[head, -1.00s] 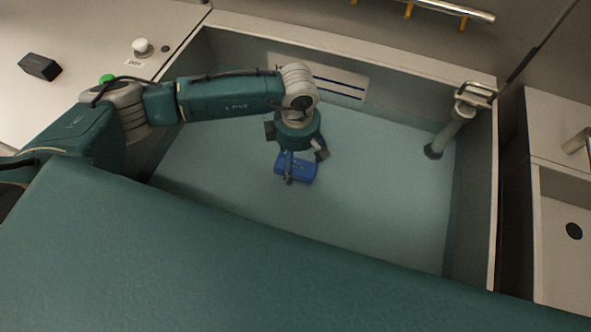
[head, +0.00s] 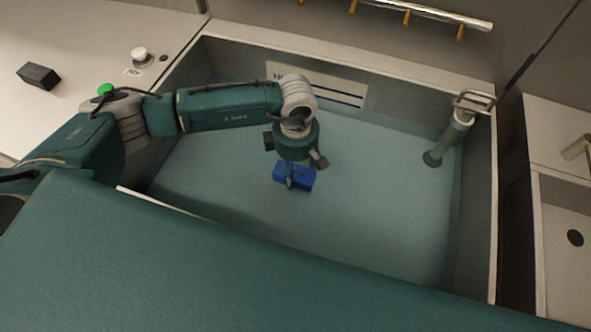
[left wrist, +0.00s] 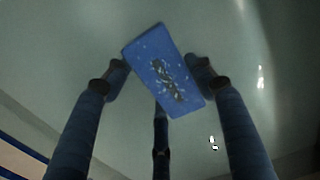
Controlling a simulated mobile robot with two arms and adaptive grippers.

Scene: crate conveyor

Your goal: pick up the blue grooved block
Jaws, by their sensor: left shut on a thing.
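The blue grooved block (head: 307,178) is low in the large sunken teal-floored tub, near its middle. My left gripper (head: 295,172) points down over it, with its fingers around the block. In the left wrist view the blue block (left wrist: 151,56) sits tilted between the fingers of my left gripper (left wrist: 160,82), with a dark speckled patch on its face. The gripper is shut on it. I cannot tell whether the block is clear of the floor. My right gripper is not in view.
A teal pipe with a metal handle (head: 462,118) stands at the tub's right side. The tub's pale rim (head: 350,54) surrounds it. A dark box (head: 38,76) and a white knob (head: 139,54) are on the left counter. A sink (head: 568,215) is at right. The tub floor right of the gripper is clear.

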